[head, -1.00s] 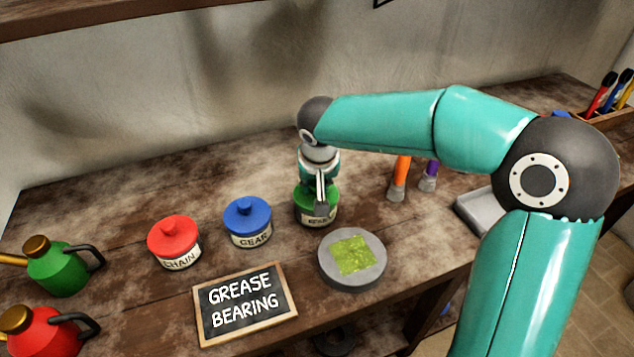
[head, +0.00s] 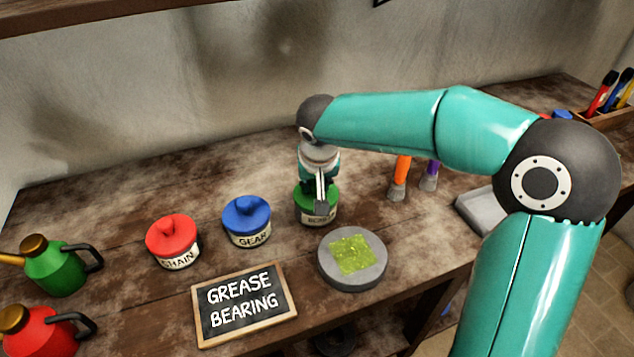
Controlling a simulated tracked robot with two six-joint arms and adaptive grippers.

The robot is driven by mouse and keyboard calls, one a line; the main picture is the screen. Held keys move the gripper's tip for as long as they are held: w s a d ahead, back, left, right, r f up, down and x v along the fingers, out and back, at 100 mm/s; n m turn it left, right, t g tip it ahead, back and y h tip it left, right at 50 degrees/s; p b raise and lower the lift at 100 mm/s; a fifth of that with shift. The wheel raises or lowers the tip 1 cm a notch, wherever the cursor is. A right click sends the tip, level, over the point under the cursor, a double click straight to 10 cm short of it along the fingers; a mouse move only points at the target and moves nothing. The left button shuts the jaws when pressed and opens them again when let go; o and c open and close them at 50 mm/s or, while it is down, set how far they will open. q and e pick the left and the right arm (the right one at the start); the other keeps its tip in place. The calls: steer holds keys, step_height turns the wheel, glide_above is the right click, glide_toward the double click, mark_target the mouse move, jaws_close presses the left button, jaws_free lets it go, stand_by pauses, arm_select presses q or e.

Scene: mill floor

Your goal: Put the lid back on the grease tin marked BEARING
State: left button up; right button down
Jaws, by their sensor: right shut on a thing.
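My right gripper (head: 321,205) points down over a tin with a cream label (head: 326,222), behind the round grey slab. It is shut on the green lid (head: 303,200), which sits on or just at the top of that tin. The fingers hide the lid's knob and part of the label, so I cannot read the whole word. I cannot tell whether the lid is fully seated. A red-lidded tin marked CHAIN (head: 172,243) and a blue-lidded tin marked GEAR (head: 247,222) stand to the left. My left gripper is out of view.
A chalkboard reading GREASE BEARING (head: 244,302) lies in front. The grey slab (head: 353,279) bears a yellow-green square (head: 352,254). Green (head: 58,266) and red (head: 42,332) oil cans stand at left. Orange-handled (head: 400,178) and purple-handled brushes (head: 431,176) and a grey tray (head: 480,208) are at right.

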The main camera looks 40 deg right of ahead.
stand_by(0.4)
steer(key=shift+c, duration=1.6)
jaws_free()
steer(key=shift+r, duration=0.15)
steer(key=shift+r+p, duration=2.4)
steer(key=shift+r, duration=0.95)
jaws_close()
steer(key=shift+f, duration=0.25)
